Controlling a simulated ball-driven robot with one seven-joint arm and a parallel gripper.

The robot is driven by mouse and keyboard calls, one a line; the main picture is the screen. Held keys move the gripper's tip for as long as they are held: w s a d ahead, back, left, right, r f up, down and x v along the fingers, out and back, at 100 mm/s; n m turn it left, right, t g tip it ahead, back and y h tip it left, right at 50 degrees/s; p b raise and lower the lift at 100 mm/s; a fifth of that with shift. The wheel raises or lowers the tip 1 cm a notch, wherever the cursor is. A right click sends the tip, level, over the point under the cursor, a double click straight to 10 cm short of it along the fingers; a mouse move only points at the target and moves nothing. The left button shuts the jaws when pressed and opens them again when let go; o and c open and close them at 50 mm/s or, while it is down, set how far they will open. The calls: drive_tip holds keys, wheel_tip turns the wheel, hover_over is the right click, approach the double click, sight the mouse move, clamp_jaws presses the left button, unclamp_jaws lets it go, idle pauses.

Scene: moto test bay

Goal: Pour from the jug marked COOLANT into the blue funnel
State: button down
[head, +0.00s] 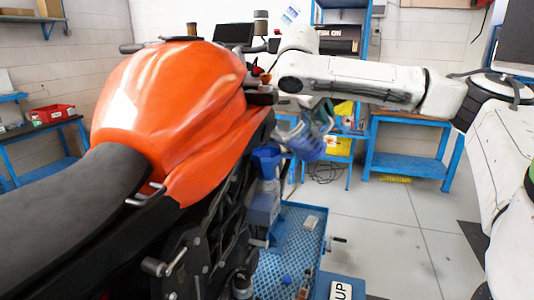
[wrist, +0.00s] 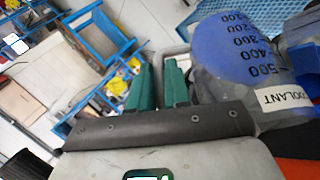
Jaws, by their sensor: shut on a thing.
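The jug marked COOLANT (wrist: 288,98) is clear, with blue liquid inside and a scale that reads upside down in the wrist view. In the head view the jug (head: 308,148) hangs tilted below my arm. My gripper (wrist: 160,72) has green fingers shut on the jug's handle; in the head view my gripper (head: 318,117) is partly hidden. The blue funnel (head: 266,154) stands upright to the left of the jug, beside the motorcycle, above a clear bluish container (head: 263,203). I cannot tell whether liquid is flowing out of the jug.
The orange motorcycle (head: 180,105) fills the left, close to the funnel. A blue trolley (head: 290,250) with small items stands below the jug. Blue workbenches (head: 410,163) stand at the back. The floor (head: 400,235) at right is clear.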

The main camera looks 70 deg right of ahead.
drive_tip(key=shift+s+d+f+t+y, duration=0.2)
drive_tip(key=shift+f+t+y, duration=0.1)
drive_tip(key=shift+f+t, duration=0.15)
drive_tip(key=s+d+r+m+t+y+p, duration=0.1)
drive_tip(key=s+d+r+t+y, duration=0.3)
drive_tip(key=s, duration=0.3)
drive_tip(key=shift+d+r+m+t, duration=0.3)
drive_tip(key=shift+d+r+t, duration=0.2)
drive_tip(key=shift+d+t, duration=0.2)
idle(0.6)
drive_tip(key=shift+s, duration=0.1)
drive_tip(key=shift+s+d+r, duration=0.6)
drive_tip(key=shift+s+r, duration=0.15)
drive_tip(key=shift+s, duration=0.05)
drive_tip(key=shift+s+d+r, duration=0.6)
drive_tip(key=shift+s+r, duration=0.15)
drive_tip(key=shift+s, duration=0.05)
